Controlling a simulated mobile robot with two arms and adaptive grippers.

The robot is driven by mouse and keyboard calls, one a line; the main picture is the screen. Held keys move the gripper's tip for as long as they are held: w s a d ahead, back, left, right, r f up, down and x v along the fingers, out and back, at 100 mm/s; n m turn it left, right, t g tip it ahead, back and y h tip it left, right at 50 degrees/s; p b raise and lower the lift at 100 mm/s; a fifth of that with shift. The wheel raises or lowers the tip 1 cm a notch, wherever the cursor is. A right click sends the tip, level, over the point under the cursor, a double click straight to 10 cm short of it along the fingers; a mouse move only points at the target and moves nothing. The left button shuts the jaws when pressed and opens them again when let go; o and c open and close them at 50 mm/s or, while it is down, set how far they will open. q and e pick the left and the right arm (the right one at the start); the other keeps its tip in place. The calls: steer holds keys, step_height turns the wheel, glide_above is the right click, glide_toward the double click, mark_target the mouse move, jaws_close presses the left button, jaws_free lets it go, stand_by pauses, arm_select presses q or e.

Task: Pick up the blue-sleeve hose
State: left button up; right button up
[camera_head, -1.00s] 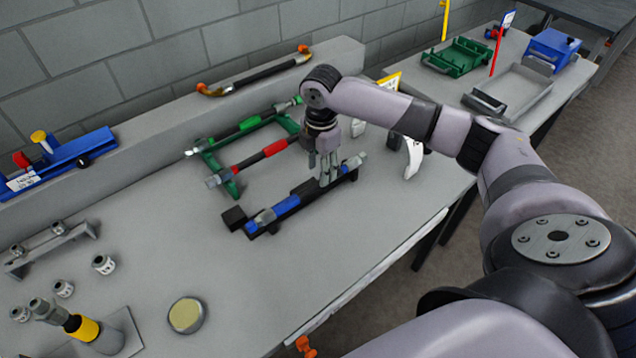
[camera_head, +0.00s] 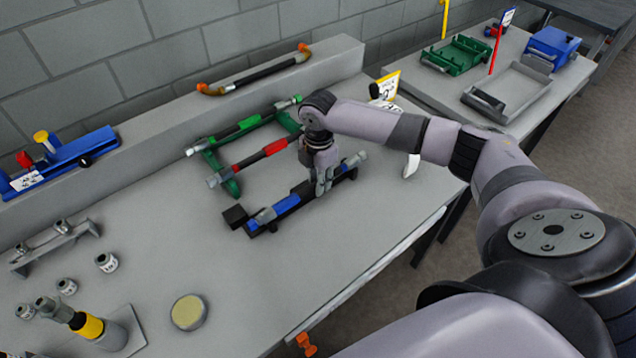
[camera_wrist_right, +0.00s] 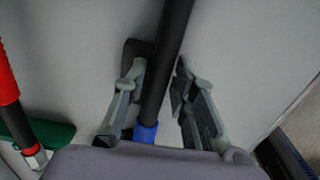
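The blue-sleeve hose (camera_head: 287,206) lies on a low black holder (camera_head: 235,216) on the grey bench, its metal end fitting at the upper right. In the right wrist view its black part (camera_wrist_right: 166,70) runs between my fingers, with the blue sleeve (camera_wrist_right: 145,132) near the palm. My right gripper (camera_head: 322,188) points down over the hose. Its fingers (camera_wrist_right: 160,88) are open, one on each side of the hose; the right finger looks very near it, and contact cannot be told. My left gripper is not in view.
Red-sleeve (camera_head: 262,155) and green-sleeve (camera_head: 240,130) hoses lie on a green rack (camera_head: 212,160) just behind. An orange-ended hose (camera_head: 255,76) lies on the back ledge. A yellow-banded fitting (camera_head: 88,326) stands at front left.

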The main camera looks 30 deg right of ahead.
jaws_close()
steer(key=shift+r, duration=0.1)
stand_by(0.6)
